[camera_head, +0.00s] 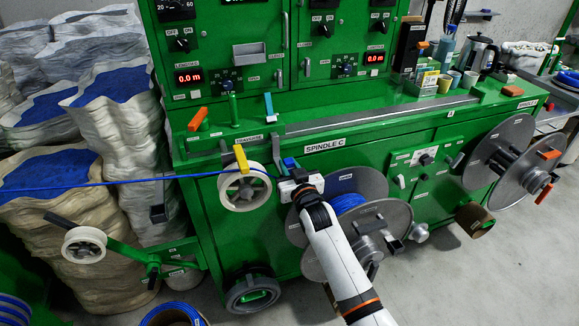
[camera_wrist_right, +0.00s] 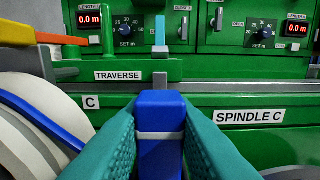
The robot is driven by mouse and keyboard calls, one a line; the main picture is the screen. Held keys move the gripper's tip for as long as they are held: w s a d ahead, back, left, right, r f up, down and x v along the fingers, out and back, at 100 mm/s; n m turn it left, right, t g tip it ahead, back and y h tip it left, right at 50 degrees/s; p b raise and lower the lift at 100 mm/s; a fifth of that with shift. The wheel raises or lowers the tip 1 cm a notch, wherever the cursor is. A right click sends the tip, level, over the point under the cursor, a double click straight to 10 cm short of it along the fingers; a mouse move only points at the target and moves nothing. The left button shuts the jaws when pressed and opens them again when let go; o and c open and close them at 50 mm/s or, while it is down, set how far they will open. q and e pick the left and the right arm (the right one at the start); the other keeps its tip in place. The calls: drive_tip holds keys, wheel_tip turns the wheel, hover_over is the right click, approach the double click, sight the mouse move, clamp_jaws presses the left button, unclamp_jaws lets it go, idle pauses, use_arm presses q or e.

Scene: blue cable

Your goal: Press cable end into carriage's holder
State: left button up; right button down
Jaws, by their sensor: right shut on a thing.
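The blue cable (camera_head: 110,184) runs in from the left and passes over a cream guide pulley (camera_head: 245,188) towards my right gripper (camera_head: 291,170). In the right wrist view, the teal fingers of my right gripper (camera_wrist_right: 160,135) are shut on a blue block with a pale band, seemingly the cable end (camera_wrist_right: 160,108). It stands in front of the machine's green front. A grey upright piece (camera_wrist_right: 160,79), possibly the carriage's holder, shows just behind the block below the TRAVERSE label line. Its lower part is hidden by the block. My left gripper is not in view.
A spool (camera_head: 382,222) on spindle C stands close beside and behind my right arm. A teal lever (camera_head: 269,105) and an orange handle (camera_head: 197,118) rise from the machine's top. A second spool (camera_head: 508,142) is at right. Sacks (camera_head: 110,100) stand at left.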

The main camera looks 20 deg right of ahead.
drive_tip(key=shift+f+b, duration=0.4)
drive_tip(key=shift+f, duration=0.3)
idle(0.3)
drive_tip(key=c, duration=1.1)
unclamp_jaws()
drive_tip(key=shift+c, duration=0.2)
drive_tip(key=shift+s+r, duration=0.1)
drive_tip(key=shift+s+p, duration=0.9)
drive_tip(key=shift+s, duration=0.1)
drive_tip(key=s+p, duration=0.3)
drive_tip(key=s, duration=0.3)
drive_tip(key=shift+d+p, duration=0.15)
drive_tip(key=shift+p, duration=0.15)
drive_tip(key=shift+w, duration=0.1)
